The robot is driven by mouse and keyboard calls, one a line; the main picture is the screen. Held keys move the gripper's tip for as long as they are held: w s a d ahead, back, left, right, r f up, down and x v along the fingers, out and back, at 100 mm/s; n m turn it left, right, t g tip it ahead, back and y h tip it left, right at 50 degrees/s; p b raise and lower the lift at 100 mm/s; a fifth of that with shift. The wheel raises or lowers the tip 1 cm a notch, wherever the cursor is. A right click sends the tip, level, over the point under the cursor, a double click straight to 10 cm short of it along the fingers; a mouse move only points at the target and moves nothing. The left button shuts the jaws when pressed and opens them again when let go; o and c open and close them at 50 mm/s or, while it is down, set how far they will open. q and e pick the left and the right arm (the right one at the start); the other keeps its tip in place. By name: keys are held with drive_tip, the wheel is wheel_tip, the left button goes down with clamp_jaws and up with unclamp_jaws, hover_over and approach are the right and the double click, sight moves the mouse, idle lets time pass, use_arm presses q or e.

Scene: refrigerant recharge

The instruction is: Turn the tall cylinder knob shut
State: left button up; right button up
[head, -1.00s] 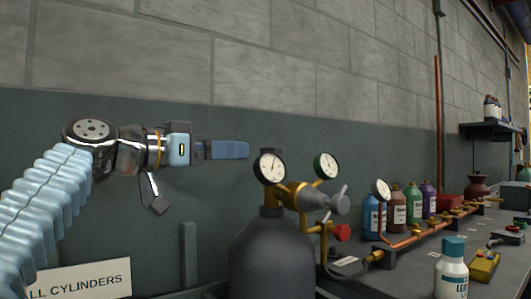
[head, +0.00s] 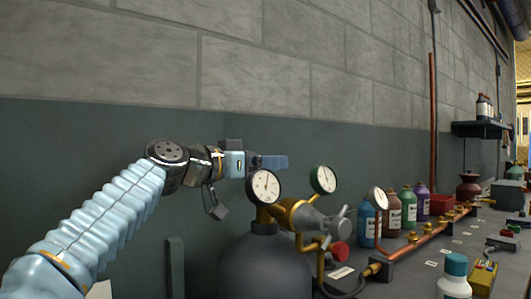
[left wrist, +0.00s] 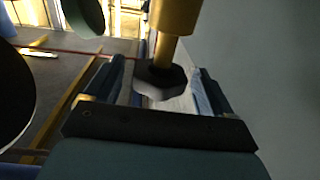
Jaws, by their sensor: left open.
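The tall dark grey cylinder (head: 262,268) stands at lower centre in the head view, with a brass valve and regulator on top. My left gripper (head: 270,162) points right, just above and behind the left gauge (head: 264,187). The cylinder's knob is hidden there in the head view. In the left wrist view, a dark faceted knob (left wrist: 162,80) on a brass stem (left wrist: 175,22) shows between the two open fingers of my left gripper (left wrist: 153,88). I cannot tell whether either finger touches it. My right gripper is not in view.
A second gauge (head: 323,179), a grey regulator body (head: 318,220) and a red knob (head: 339,254) sit right of the valve. A copper manifold (head: 425,238), several bottles and a white bottle with teal cap (head: 455,280) stand further right. A wall lies behind.

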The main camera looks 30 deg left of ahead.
use_arm(q)
drive_tip(key=shift+w+d, duration=0.2)
drive_tip(key=shift+w, duration=0.4)
drive_tip(key=c, duration=1)
drive_tip(key=shift+c, duration=0.2)
